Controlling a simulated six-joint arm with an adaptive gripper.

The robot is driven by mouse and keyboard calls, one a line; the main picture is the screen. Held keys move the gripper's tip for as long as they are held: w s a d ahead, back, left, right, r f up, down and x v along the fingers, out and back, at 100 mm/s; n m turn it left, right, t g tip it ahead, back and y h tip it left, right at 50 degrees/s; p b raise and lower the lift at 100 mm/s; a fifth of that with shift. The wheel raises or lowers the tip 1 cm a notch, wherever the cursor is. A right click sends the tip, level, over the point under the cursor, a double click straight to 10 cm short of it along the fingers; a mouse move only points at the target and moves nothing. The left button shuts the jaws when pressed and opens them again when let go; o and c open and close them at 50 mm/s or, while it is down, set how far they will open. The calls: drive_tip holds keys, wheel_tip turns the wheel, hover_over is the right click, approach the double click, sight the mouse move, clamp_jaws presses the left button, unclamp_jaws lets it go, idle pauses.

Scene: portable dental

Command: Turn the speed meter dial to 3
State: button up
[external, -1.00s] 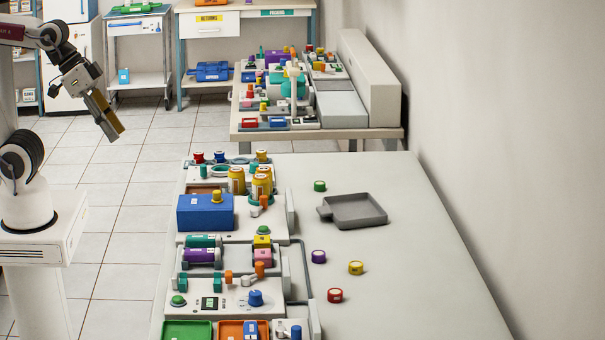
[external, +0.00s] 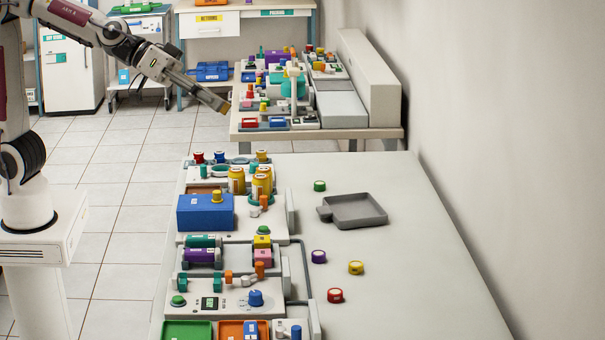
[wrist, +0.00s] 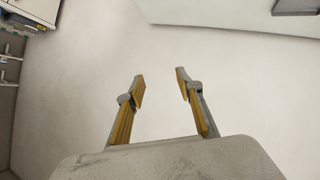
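A blue dial (external: 256,298) stands on a white panel (external: 232,309) near the front of the table. A small dark display with a green readout (external: 210,303) sits left of it. The dial's exact setting is too small to read. My gripper (external: 222,106) is raised high, far behind and above the panel, pointing right and down. In the wrist view my gripper (wrist: 160,86) has its two yellow-lined fingers apart with nothing between them. The dial is not in the wrist view.
An orange knob (external: 228,276) and a green button (external: 179,300) are near the dial. A blue box (external: 205,213) and yellow-capped bottles (external: 236,181) stand behind. The table's right side is mostly clear, with a grey tray (external: 358,223) and several loose caps.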

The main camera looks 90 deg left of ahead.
drive_tip(key=w+d+f+n+t+y, duration=0.1)
drive_tip(key=w+d+f+n+y, duration=0.15)
drive_tip(key=w+d, duration=0.35)
drive_tip(key=w+d+f+n+t+y, duration=0.1)
drive_tip(key=w+d+f+n+t, duration=0.2)
drive_tip(key=w, duration=0.5)
drive_tip(key=n+g+y, duration=0.3)
drive_tip(key=g+y, duration=0.3)
drive_tip(key=y, duration=0.5)
approach(254, 293)
drive_tip(key=shift+w+a+f+h, duration=0.15)
drive_tip(key=shift+w+a, duration=0.25)
drive_tip(key=shift+w, duration=0.2)
drive_tip(key=shift+w+a+r+h, duration=0.1)
drive_tip(key=shift+w+a, duration=0.25)
drive_tip(key=shift+w, duration=0.25)
drive_tip(key=shift+s+f, duration=0.4)
drive_tip(key=shift+a, duration=0.1)
drive_tip(key=shift+x, duration=3.9)
